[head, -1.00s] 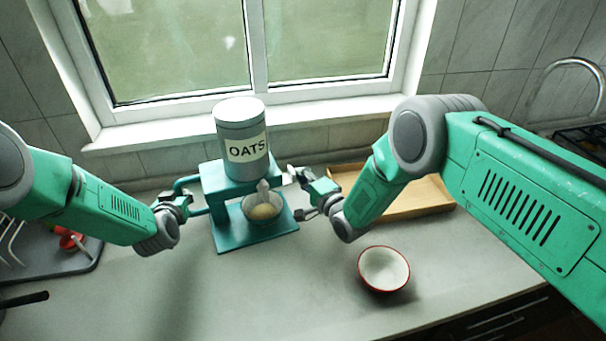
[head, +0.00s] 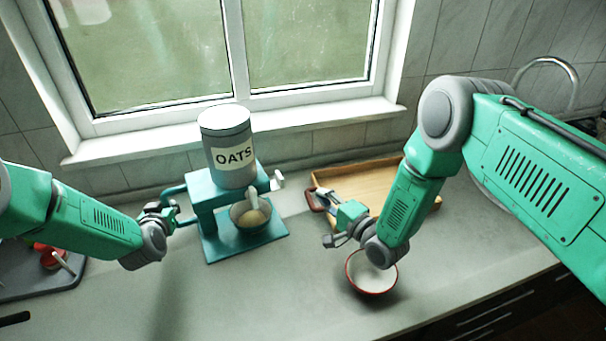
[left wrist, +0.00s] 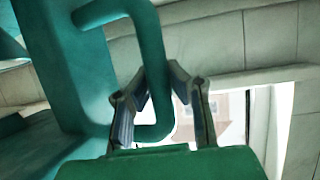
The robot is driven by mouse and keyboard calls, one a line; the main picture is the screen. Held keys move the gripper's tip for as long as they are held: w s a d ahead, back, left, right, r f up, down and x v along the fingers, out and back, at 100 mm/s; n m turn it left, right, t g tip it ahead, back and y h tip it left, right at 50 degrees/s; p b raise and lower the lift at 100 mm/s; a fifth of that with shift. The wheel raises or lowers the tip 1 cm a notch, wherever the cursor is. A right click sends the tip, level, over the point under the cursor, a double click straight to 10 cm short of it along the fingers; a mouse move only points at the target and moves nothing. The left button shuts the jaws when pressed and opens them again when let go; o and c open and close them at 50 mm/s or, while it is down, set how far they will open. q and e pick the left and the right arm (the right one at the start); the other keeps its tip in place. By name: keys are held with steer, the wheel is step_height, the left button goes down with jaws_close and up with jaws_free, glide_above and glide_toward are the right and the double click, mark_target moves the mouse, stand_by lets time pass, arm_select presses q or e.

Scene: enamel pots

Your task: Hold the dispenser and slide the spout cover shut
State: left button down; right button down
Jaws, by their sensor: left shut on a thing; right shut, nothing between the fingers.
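The dispenser is a teal stand (head: 207,222) with a grey canister (head: 227,170) labelled OATS, upright on the counter. My left gripper (head: 172,212) is shut on the dispenser's side handle (head: 187,219); the left wrist view shows the teal handle loop (left wrist: 152,50) between its fingers. A white tab (head: 277,181), apparently the spout cover's end, sticks out on the dispenser's right side. A pale piece, spout or stream, shows above a bowl of oats (head: 254,216) on the base. My right gripper (head: 317,194) is shut and empty, right of the tab and apart from it.
A wooden tray (head: 345,178) lies behind my right gripper. A white bowl with a red rim (head: 371,284) stands on the counter, partly hidden by my right arm. A grey rack (head: 50,281) is at the left. The front middle counter is clear.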

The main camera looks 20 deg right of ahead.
arm_select(q)
steer(key=shift+a, duration=0.15)
steer(key=c, duration=1.6)
jaws_free()
steer(key=shift+o, duration=0.2)
steer(key=v, duration=1.1)
step_height(320, 180, up, 6)
steer(key=shift+s, duration=0.35)
